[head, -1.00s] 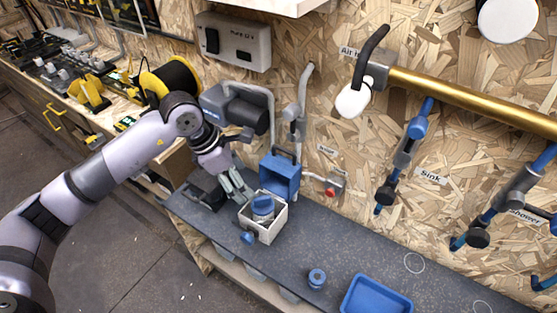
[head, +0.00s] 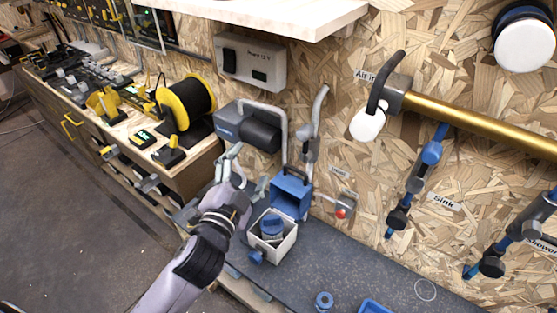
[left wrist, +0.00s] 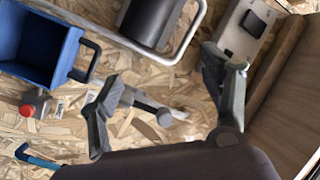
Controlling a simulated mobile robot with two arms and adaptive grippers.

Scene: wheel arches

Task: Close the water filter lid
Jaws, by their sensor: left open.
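The water filter is a white open-topped box (head: 285,247) with a blue-capped cartridge (head: 272,225) inside. Its blue lid (head: 290,196) stands open at the box's back edge, its hollow side showing and a dark handle on top. In the left wrist view the lid (left wrist: 35,45) is at the upper left, with its handle (left wrist: 88,62) toward the fingers. My left gripper (head: 231,166) is open and empty, left of the lid and in front of the pump; its fingers also show in the left wrist view (left wrist: 166,105). It appears apart from the lid. My right gripper is out of view.
A dark pump with a grey pipe frame (head: 252,128) stands behind my gripper. A red-knobbed valve (head: 342,211) is on the wall right of the lid. The grey counter (head: 350,262) between is clear.

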